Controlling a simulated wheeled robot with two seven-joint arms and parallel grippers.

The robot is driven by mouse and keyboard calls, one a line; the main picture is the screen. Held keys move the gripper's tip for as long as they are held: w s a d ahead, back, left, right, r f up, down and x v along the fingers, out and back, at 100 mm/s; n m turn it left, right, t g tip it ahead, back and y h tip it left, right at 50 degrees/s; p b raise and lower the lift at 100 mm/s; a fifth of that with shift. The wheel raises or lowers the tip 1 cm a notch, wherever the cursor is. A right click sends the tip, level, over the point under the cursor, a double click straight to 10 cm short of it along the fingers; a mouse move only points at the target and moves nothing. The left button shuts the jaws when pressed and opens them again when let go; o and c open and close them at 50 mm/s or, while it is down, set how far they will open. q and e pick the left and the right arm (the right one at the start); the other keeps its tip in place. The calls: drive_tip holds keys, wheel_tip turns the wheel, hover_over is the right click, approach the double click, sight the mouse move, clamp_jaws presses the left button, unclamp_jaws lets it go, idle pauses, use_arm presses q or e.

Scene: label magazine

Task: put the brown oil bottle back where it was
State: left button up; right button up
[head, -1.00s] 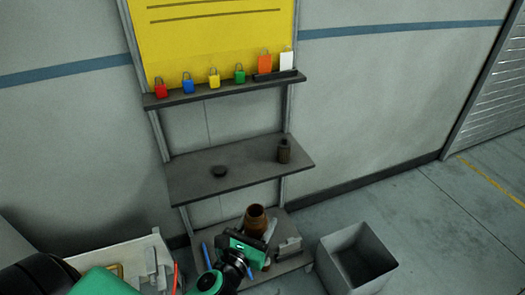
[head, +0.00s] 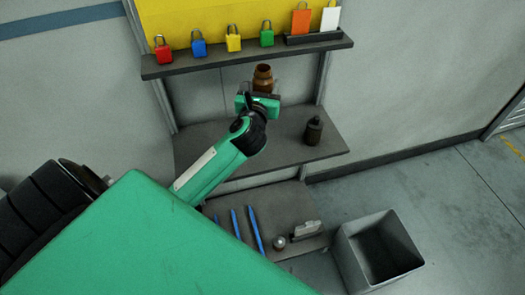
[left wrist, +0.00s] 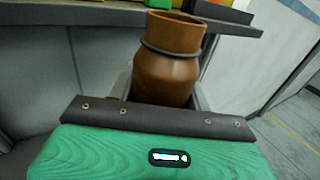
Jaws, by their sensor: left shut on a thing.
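The brown oil bottle (head: 263,77) is a brown vessel with an open top and a dark ring round its neck. My left gripper (head: 259,95) is shut on it and holds it roughly upright, in front of the wall and above the middle shelf (head: 200,145). In the left wrist view the bottle (left wrist: 170,65) stands between the fingers, its lower part hidden by the green gripper body. I cannot tell whether its base touches the shelf. My right gripper is not in view.
A dark bottle (head: 313,130) stands at the right of the middle shelf. Above, the top shelf (head: 220,60) carries several padlocks and tags. The low shelf (head: 285,205) holds blue pens and small items. A grey bin (head: 378,250) stands at lower right.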

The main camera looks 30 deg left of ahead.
use_arm(q)
drive_tip(key=shift+w+a+f, duration=0.15)
drive_tip(key=shift+a+f, duration=0.05)
drive_tip(key=shift+f, duration=0.15)
wheel_tip(320, 180, down, 6)
drive_tip(key=shift+f+b, duration=0.2)
drive_tip(key=shift+b, duration=0.35)
wheel_tip(320, 180, down, 12)
drive_tip(key=shift+f+b, duration=0.1)
drive_tip(key=shift+b, duration=1.15)
drive_tip(key=shift+f, duration=0.35)
drive_tip(key=o, duration=0.9)
drive_tip(key=shift+o, duration=1.4)
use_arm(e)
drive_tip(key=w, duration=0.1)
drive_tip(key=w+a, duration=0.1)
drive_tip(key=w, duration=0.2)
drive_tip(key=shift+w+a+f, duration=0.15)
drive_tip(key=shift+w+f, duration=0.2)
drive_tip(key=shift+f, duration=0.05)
